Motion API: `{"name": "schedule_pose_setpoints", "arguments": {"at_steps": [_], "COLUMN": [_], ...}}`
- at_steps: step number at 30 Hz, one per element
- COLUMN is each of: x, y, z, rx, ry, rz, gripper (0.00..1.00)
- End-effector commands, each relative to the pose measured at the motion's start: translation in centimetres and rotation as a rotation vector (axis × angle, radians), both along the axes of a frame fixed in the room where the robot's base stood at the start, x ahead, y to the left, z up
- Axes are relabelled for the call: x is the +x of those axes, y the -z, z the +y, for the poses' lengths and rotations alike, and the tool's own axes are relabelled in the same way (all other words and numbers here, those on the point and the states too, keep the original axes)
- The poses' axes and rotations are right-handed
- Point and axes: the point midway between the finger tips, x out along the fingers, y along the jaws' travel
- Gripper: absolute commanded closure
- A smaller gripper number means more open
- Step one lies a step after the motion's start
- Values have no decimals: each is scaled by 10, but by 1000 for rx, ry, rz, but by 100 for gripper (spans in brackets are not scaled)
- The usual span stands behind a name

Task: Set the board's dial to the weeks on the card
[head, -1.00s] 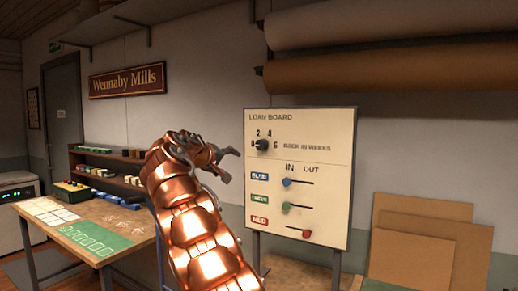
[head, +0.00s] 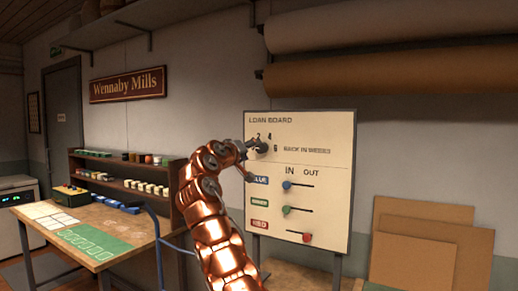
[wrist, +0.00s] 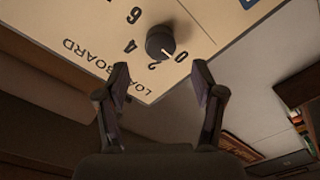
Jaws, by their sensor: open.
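The loan board (head: 330,190) stands upright at the right of the head view. Its dark round dial (head: 262,147) is partly covered by my gripper there. In the wrist view, the dial (wrist: 160,42) has numbers 0, 2, 4 and 6 around it. Its pale mark seems to point between 0 and 2, though the angle makes this hard to read. My gripper (head: 249,158) is close to the dial. In the wrist view, my gripper (wrist: 160,80) is open and empty, its fingertips apart and short of the dial. I cannot make out the card.
Below the dial, the blue slider (head: 287,185) and green slider (head: 287,210) sit left, the red slider (head: 306,238) right. A worktable (head: 125,220) with white and green sheets is at left, with a small shelf (head: 125,170) behind. Brown panels (head: 420,250) lean at right.

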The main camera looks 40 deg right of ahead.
Motion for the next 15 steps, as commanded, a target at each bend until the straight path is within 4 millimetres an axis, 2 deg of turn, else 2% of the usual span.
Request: {"name": "schedule_pose_setpoints", "arguments": {"at_steps": [9, 15], "x": [13, 21], "y": [-4, -2], "z": [-41, -59], "rx": [2, 0], "ry": [1, 0], "rz": [3, 4], "gripper": [32, 32]}}
